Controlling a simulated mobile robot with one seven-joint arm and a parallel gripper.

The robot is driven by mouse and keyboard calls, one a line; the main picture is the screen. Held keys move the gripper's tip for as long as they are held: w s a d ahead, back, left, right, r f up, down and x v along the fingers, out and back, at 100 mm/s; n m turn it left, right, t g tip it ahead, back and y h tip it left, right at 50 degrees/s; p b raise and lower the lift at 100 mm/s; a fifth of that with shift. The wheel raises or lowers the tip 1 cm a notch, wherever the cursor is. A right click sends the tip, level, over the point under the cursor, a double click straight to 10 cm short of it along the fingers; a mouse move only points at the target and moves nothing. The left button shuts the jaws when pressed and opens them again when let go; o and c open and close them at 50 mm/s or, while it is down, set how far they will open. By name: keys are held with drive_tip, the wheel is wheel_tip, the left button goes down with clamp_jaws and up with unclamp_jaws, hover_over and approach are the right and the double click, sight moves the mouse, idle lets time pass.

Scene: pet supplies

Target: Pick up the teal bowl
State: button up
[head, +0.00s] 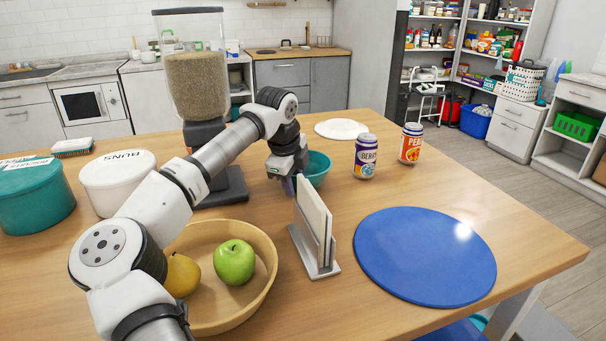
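The teal bowl (319,168) stands on the wooden table, just right of my gripper (286,184). My gripper points down at the bowl's left side and overlaps its left part in the head view. The fingers are small and partly hidden behind the upright napkin holder, so I cannot tell whether they are open or touch the bowl. Only the right part of the bowl shows, and it appears to rest on the table.
A white plate (341,129) and two cans, one purple (366,156) and one orange (410,143), stand beyond the bowl. A napkin holder (316,238) stands in front. A blue round mat (425,256) lies right. A wooden bowl (262,289) holds fruit. A grain dispenser (197,85) stands behind my arm.

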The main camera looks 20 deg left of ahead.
clamp_jaws()
drive_tip(key=shift+s, duration=0.1)
drive_tip(key=shift+r, duration=0.1)
